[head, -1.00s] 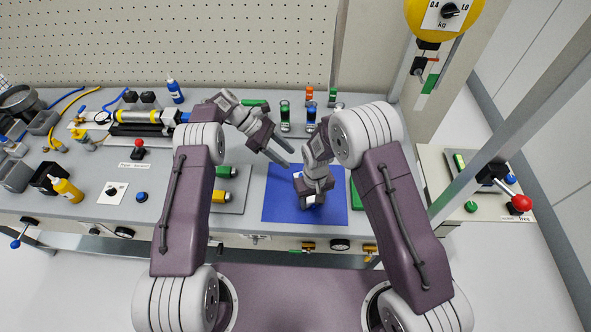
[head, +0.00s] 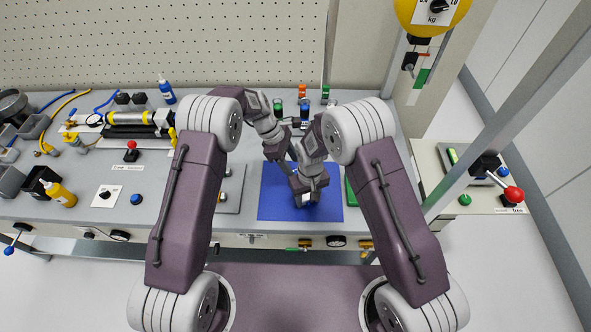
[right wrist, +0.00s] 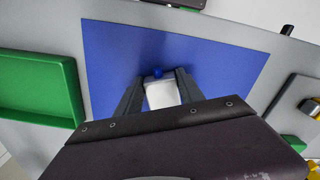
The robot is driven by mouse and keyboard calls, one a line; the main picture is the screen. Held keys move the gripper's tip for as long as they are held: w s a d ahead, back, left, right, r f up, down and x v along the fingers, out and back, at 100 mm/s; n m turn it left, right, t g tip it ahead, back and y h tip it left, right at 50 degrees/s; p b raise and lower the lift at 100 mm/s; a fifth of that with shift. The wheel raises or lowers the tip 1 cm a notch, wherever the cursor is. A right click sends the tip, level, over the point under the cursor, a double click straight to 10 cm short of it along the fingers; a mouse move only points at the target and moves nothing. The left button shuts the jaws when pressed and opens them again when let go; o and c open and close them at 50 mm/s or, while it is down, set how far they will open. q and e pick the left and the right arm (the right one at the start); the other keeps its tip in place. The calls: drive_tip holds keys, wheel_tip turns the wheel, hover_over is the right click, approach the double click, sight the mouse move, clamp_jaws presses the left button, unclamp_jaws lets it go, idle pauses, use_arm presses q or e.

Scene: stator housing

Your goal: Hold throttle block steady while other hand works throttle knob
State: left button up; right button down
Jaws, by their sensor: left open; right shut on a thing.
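My left gripper (head: 286,164) is open, just above and left of the right gripper in the picture. Whether it touches the block or knob cannot be told.
A green tray (head: 350,193) lies right of the mat; it also shows in the right wrist view (right wrist: 40,88). Small coloured bottles, including a blue one (head: 304,111), stand behind the mat. A grey plate (head: 233,190) lies to its left. The mat's front part is clear.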

sight(297, 172)
use_arm(q)
drive_tip(key=shift+x, duration=1.75)
clamp_jaws()
drive_tip(key=shift+w+m, duration=0.1)
drive_tip(key=shift+m, duration=0.2)
drive_tip(key=m, duration=0.2)
drive_tip(key=m+g, duration=0.1)
drive_tip(key=shift+w+d+m+g+y, duration=0.1)
drive_tip(key=shift+m+g+y, duration=0.2)
drive_tip(key=shift+m, duration=0.1)
drive_tip(key=m+g+y, duration=0.1)
drive_tip(key=m, duration=0.3)
drive_tip(key=shift+w+d, duration=0.1)
drive_tip(key=shift+m, duration=0.3)
